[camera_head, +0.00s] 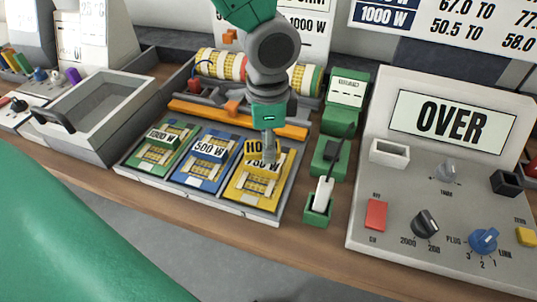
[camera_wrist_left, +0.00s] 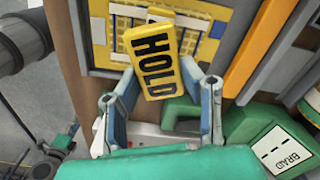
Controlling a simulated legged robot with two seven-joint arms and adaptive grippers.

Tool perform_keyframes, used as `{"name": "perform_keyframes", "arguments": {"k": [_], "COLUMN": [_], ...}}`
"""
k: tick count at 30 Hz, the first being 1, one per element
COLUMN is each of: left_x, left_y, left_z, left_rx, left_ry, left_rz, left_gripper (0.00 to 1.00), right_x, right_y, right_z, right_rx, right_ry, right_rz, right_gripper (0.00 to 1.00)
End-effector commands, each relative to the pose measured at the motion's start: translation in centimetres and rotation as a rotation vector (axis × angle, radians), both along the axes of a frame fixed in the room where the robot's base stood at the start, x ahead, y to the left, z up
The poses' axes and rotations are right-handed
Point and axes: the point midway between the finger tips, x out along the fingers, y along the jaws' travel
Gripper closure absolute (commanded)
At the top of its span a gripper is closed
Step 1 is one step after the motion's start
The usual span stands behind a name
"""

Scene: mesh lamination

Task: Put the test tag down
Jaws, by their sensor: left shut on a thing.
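The test tag appears to be the yellow tag (camera_wrist_left: 157,55) with black "HOLD" lettering, tilted between my left gripper's fingers in the left wrist view. In the head view only part of the tag (camera_head: 251,147) shows beside the fingers. I cannot tell whether the held tag touches anything. My right gripper is not in view.
Green (camera_head: 158,150) and blue (camera_head: 205,160) slots lie left of the yellow one. A green stand with a white-handled tool (camera_head: 322,193) is close on the right. A grey console (camera_head: 440,210) reads "OVER". An empty grey bin (camera_head: 95,108) stands left.

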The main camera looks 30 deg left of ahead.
Motion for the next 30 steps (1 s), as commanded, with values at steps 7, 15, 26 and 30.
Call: {"name": "perform_keyframes", "arguments": {"k": [7, 15, 26, 30], "left_x": [0.0, -0.1, 0.0, 0.0], "left_y": [0.1, 0.1, 0.1, 0.1], "left_z": [-3.2, -3.2, -3.2, -2.6], "left_rx": [0.000, 0.000, 0.000, -0.001], "left_ry": [0.003, 0.001, 0.001, -0.001], "left_rz": [0.000, 0.000, 0.000, 0.000], "left_gripper": [0.92, 0.92, 0.45, 0.45], "right_x": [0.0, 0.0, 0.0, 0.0], "right_y": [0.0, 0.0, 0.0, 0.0], "right_z": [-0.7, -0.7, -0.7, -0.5], "right_rx": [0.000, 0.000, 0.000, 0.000], "right_ry": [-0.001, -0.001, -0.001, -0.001], "right_rz": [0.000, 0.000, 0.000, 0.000], "right_gripper": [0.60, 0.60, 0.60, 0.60]}}
